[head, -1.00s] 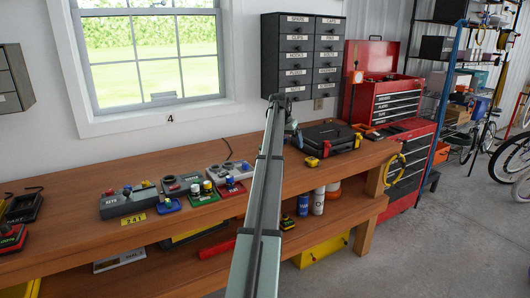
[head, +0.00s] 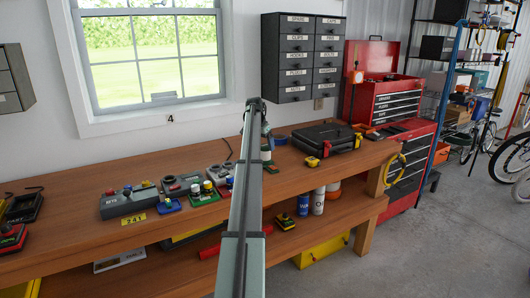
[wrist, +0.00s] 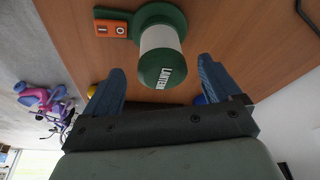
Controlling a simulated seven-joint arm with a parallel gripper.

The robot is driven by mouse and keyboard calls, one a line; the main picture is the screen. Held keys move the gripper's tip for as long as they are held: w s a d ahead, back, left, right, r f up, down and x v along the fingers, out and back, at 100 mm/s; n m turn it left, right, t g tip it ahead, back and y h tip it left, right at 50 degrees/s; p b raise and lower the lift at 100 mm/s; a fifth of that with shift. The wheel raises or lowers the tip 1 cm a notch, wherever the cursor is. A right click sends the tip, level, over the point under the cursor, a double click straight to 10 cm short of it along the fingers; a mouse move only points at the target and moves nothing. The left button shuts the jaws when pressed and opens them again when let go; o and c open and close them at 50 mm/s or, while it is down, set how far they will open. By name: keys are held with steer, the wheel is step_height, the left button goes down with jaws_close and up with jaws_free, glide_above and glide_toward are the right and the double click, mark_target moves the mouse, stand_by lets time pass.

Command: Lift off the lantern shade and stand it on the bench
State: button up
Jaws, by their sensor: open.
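The lantern (wrist: 160,50) is upright on the bench. In the head view the lantern (head: 266,154) shows partly behind my arm. My gripper (wrist: 160,66) is open, its two blue fingers either side of the lantern's top end in the picture. Nothing is held, and I see no contact. The wooden bench (head: 80,205) runs along the wall.
An orange switch plate (wrist: 110,30) adjoins the lantern's base. A blue tape roll (head: 281,140) and a black case (head: 325,135) stand to the right. Several switch boxes, including a grey one (head: 128,202), stand left.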

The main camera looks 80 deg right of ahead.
mark_target(266, 152)
steer(key=shift+d+x, duration=0.1)
steer(key=shift+x, duration=1.5)
steer(key=shift+d+x, duration=0.15)
steer(key=shift+x, duration=1.4)
steer(key=shift+c, duration=0.2)
steer(key=shift+r, duration=0.1)
steer(key=c, duration=1.1)
